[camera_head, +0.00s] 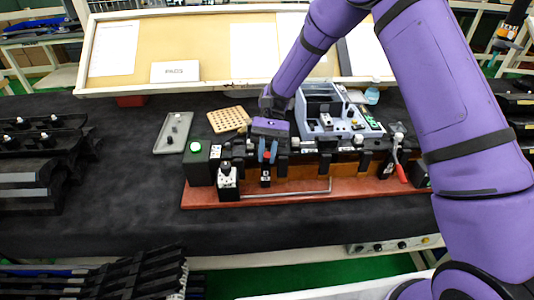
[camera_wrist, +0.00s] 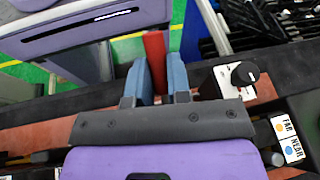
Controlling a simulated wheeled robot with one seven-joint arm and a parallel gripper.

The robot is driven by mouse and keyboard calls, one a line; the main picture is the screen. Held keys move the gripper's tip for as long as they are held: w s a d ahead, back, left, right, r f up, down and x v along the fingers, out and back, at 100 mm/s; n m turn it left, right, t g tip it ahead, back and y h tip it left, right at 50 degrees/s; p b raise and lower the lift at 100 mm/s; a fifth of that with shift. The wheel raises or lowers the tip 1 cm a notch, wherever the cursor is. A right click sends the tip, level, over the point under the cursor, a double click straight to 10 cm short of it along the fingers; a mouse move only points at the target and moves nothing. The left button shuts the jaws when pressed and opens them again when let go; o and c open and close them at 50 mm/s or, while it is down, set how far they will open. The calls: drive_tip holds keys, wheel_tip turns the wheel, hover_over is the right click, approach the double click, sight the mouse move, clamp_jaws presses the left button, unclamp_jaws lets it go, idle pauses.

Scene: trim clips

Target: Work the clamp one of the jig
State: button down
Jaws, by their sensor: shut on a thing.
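The jig is a long red-brown base (camera_head: 310,188) on the dark table, with black fixtures and a brown bar along it. My gripper (camera_head: 267,157) reaches down over its left part. In the wrist view, the two blue fingers (camera_wrist: 158,78) are closed on a red clamp handle (camera_wrist: 154,48), one on each side. In the head view this handle is mostly hidden by the fingers. A second clamp with a red handle (camera_head: 400,172) stands at the right end of the jig.
A black-knobbed switch box (camera_head: 228,182) stands left of my gripper; its knob also shows close by in the wrist view (camera_wrist: 244,74). A box with a green button (camera_head: 195,147), a grey tray (camera_head: 173,132) and a perforated board (camera_head: 228,119) lie left. A grey-blue machine (camera_head: 325,108) stands behind the jig.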

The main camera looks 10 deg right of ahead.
drive_tip(key=c, duration=1.1)
unclamp_jaws()
drive_tip(key=shift+w, duration=0.15)
drive_tip(key=v, duration=1)
drive_tip(key=shift+w+d+r, duration=0.1)
drive_tip(key=shift+w, duration=0.15)
drive_tip(key=s+d+r+t+h, duration=0.1)
drive_tip(key=s+d+r+t, duration=0.45)
drive_tip(key=r, duration=0.35)
drive_tip(key=s+d+r+t, duration=0.4)
drive_tip(key=s+d+r, duration=0.15)
drive_tip(key=r, duration=0.45)
drive_tip(key=s+d+r+t, duration=0.1)
drive_tip(key=s+d+t, duration=0.2)
drive_tip(key=s, duration=0.3)
drive_tip(key=s+d+r+t+h, duration=0.1)
drive_tip(key=s+d+t, duration=0.2)
drive_tip(key=s, duration=0.4)
drive_tip(key=s+d+r+n+t+h, duration=0.1)
drive_tip(key=s+d+t, duration=0.2)
drive_tip(key=s+d, duration=0.2)
drive_tip(key=shift+s+r+t, duration=0.15)
drive_tip(key=shift+s+t, duration=0.05)
drive_tip(key=shift+s, duration=0.3)
drive_tip(key=shift+s+r+t, duration=0.15)
drive_tip(key=shift+s, duration=0.3)
